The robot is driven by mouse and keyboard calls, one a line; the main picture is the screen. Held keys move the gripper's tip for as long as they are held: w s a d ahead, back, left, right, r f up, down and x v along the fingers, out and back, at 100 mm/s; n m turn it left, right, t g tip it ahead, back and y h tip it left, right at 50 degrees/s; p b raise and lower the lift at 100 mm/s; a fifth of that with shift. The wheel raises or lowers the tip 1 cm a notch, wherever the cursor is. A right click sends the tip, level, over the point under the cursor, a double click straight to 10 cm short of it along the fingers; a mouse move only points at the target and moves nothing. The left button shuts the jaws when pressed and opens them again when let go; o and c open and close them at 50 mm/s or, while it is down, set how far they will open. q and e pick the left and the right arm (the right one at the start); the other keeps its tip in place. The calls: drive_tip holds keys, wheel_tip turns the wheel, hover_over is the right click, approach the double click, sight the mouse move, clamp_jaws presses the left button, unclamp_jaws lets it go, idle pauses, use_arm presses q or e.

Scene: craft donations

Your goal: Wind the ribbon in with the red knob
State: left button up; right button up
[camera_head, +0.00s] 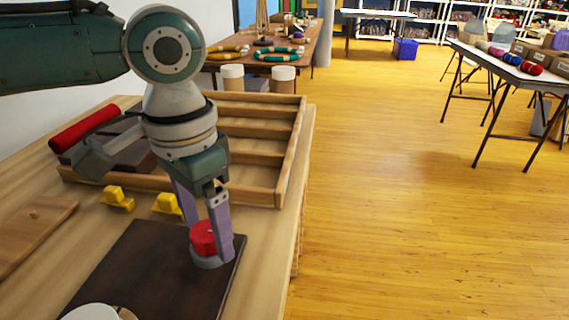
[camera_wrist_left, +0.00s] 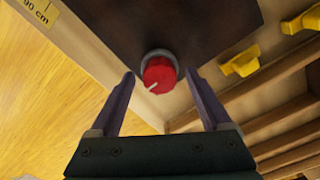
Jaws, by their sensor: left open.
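The red knob (camera_head: 203,238) sits on a grey round base at the right corner of a dark brown board (camera_head: 150,268) on the workbench. In the left wrist view the knob (camera_wrist_left: 159,72) has a white pointer line and lies just beyond my fingertips. My left gripper (camera_head: 208,246) points down at the knob with its purple fingers apart, one on either side. Whether a finger touches the knob cannot be told. I cannot make out a ribbon.
Two yellow pieces (camera_head: 167,204) stand near the board. A wooden slatted tray (camera_head: 290,160) fills the back of the bench, with a red roll (camera_head: 85,128) at its left. A wooden board (camera_head: 35,230) lies at left. Open floor lies to the right.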

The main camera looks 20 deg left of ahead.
use_arm(q)
clamp_jaws()
idle(0.6)
drive_tip(key=shift+r, duration=0.1)
